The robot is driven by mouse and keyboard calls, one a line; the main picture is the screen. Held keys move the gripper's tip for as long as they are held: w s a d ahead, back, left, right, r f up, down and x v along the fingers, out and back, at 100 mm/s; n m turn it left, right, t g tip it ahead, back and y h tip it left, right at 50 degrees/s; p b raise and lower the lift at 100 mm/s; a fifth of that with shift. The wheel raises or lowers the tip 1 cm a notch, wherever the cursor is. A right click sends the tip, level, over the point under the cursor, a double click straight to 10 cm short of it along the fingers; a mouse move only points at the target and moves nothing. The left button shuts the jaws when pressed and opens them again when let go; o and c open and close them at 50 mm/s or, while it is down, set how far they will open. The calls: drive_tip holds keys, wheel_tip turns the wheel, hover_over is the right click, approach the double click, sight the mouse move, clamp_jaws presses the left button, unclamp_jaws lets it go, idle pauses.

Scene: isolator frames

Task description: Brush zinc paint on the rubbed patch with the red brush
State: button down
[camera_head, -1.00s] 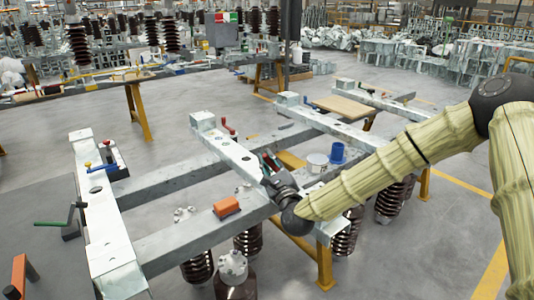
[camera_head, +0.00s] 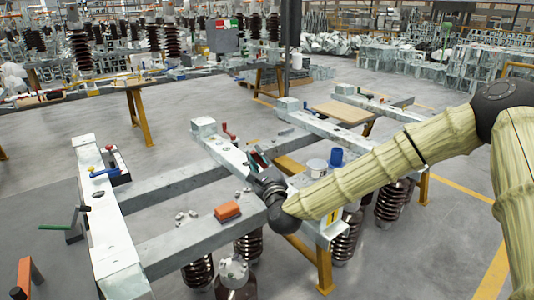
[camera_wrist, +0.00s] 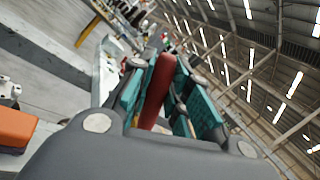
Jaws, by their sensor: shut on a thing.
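My gripper (camera_head: 258,158) is over the middle of the pale galvanised beam (camera_head: 225,150) in the head view. In the wrist view its teal fingers (camera_wrist: 158,95) are shut on a long red handle (camera_wrist: 160,80), which I take for the red brush. The handle stands up between the fingers; the bristles cannot be made out. In the head view the fingers and wrist cover part of the beam. I cannot pick out a rubbed patch on the metal. A white pot (camera_head: 317,167) stands right of the gripper, with a blue cup (camera_head: 336,157) beside it; the pot's contents are unclear.
An orange block (camera_head: 227,211) lies on the near cross beam, with several small metal pieces left of it. A red-handled tool (camera_head: 227,131) sits near the beam's far end. A left beam (camera_head: 108,235) carries a blue-handled tool (camera_head: 103,172). Brown ribbed insulators hang below.

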drive_tip(key=shift+r+p, duration=0.4)
drive_tip(key=shift+r, duration=1.1)
